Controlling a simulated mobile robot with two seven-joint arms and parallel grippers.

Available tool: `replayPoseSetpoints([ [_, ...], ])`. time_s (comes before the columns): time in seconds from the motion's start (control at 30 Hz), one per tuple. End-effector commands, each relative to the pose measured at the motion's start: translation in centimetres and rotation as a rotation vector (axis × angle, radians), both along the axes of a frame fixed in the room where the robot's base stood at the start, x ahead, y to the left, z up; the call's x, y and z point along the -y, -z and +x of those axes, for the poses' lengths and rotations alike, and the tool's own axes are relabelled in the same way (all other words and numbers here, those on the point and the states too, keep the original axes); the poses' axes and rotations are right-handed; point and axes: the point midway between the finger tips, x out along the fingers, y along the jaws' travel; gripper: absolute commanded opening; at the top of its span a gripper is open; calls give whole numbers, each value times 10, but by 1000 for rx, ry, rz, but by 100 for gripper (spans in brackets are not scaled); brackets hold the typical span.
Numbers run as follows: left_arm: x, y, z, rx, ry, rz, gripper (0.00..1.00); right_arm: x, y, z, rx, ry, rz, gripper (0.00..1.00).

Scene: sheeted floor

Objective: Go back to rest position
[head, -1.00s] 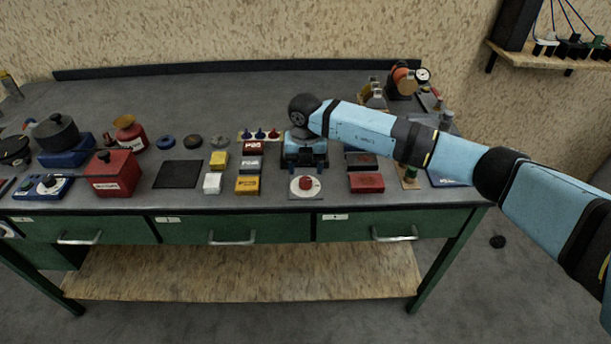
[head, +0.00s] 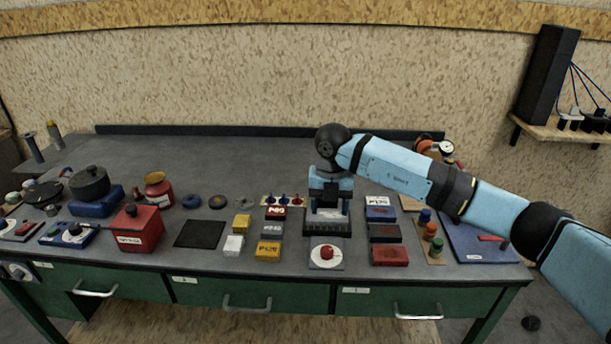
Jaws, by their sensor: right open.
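My right arm comes in from the right in the head view, light blue with dark joints. My right gripper (head: 328,212) points down over the workbench (head: 215,262), behind a white plate with a round red knob (head: 327,253). Its jaws are open, with no object clearly held between them. The fingertips are small and dark here, so whether they touch anything below cannot be told. My left gripper is not in view.
Coloured blocks (head: 268,251) stand left of the gripper and flat boxes (head: 389,255) right of it. A red box (head: 137,228), a black pot (head: 89,184) and a black mat (head: 200,233) are further left. A wall shelf (head: 563,131) is at right.

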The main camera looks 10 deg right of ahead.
Motion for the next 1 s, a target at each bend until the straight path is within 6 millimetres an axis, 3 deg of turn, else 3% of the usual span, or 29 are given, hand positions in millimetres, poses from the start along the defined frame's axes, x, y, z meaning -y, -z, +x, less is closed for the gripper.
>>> replayPoseSetpoints([
  [0.17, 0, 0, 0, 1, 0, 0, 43, -27, 21, -17, -39, -55, 119, 61],
  [0.3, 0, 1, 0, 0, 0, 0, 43, -93, 57, -63, -117, -157, 457, 61],
  [0.37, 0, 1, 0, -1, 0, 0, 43, -127, 66, -89, -148, -184, 656, 61],
  [0.5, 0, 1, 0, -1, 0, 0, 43, -183, 63, -136, -181, -147, 1104, 61],
  [0.6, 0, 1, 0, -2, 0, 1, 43, -203, 52, -157, -173, -34, 1397, 61],
  [0.7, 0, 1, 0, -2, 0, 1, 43, -206, 42, -168, -144, 150, 1649, 61],
  [0.83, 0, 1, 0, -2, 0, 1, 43, -187, 44, -171, -81, 484, 1886, 61],
  [1.0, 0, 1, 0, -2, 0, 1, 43, -136, 82, -176, 11, 1036, 2001, 61],
])
